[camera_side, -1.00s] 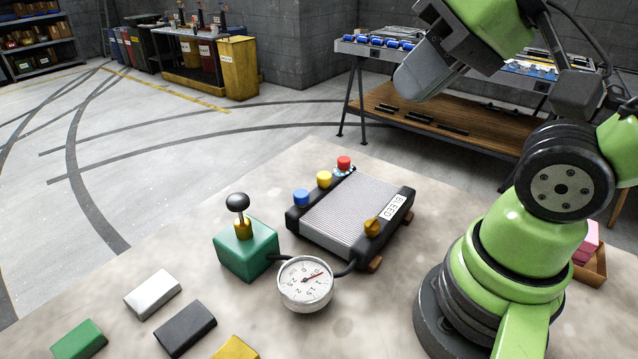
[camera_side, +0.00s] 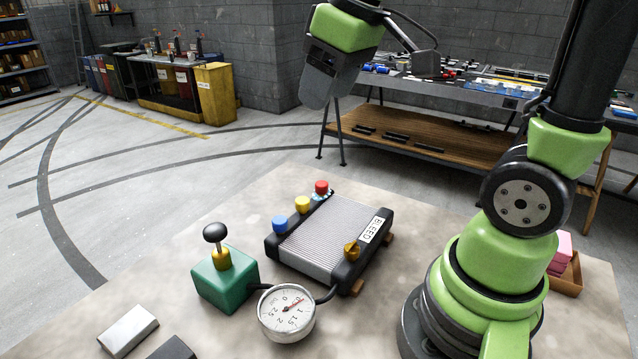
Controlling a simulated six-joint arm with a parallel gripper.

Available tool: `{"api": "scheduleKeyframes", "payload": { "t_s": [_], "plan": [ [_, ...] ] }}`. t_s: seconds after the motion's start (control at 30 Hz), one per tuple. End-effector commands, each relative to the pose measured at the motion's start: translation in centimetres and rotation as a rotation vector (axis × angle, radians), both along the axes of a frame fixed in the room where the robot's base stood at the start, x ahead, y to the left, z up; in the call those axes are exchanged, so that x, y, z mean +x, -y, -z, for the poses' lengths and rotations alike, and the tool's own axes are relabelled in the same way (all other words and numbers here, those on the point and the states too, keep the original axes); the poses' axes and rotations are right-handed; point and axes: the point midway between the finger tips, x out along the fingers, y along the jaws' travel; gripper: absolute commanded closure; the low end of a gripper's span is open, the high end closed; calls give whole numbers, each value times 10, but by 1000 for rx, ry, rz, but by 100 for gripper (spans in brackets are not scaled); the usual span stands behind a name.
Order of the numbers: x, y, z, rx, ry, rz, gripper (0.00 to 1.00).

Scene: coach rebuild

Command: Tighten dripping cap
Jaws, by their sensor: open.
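A ribbed grey radiator (camera_side: 330,238) with black end tanks and a "BLEED" label lies on the table. Three caps line its far-left tank: a blue cap (camera_side: 280,223), a yellow cap (camera_side: 303,204) and a red cap (camera_side: 321,187). Pale blue wet-looking spots (camera_side: 318,196) show at the base of the red cap; none are visible at the other two. A brass bleed knob (camera_side: 352,249) sits on the near-right tank. My gripper (camera_side: 318,92) is open and empty, high above and behind the red cap, apart from everything. Its fingers are hard to make out.
A green pump box (camera_side: 225,280) with a black-knobbed lever and a round gauge (camera_side: 287,312) stand front left, joined by hose to the radiator. Silver (camera_side: 128,330) and dark (camera_side: 172,349) blocks lie in front. A wooden tray (camera_side: 567,275) with pink blocks is right. A workbench stands behind.

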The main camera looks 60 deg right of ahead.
Motion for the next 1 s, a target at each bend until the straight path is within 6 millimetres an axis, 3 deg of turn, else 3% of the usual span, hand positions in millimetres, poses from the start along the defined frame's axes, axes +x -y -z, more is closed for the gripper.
{"api": "scheduleKeyframes", "payload": {
  "t_s": [0.03, 0.2, 0.3, 0.5, 0.77, 1.0],
  "plan": [
    [16, 13, 10, -27, -46, -44, 44],
    [55, 56, 51, -104, -178, -232, 44],
    [70, 81, 79, -126, -247, -340, 44],
    [82, 114, 124, -137, -333, -495, 44],
    [83, 123, 149, -135, -357, -545, 44],
    [83, 122, 194, -132, -358, -543, 44]
  ]
}}
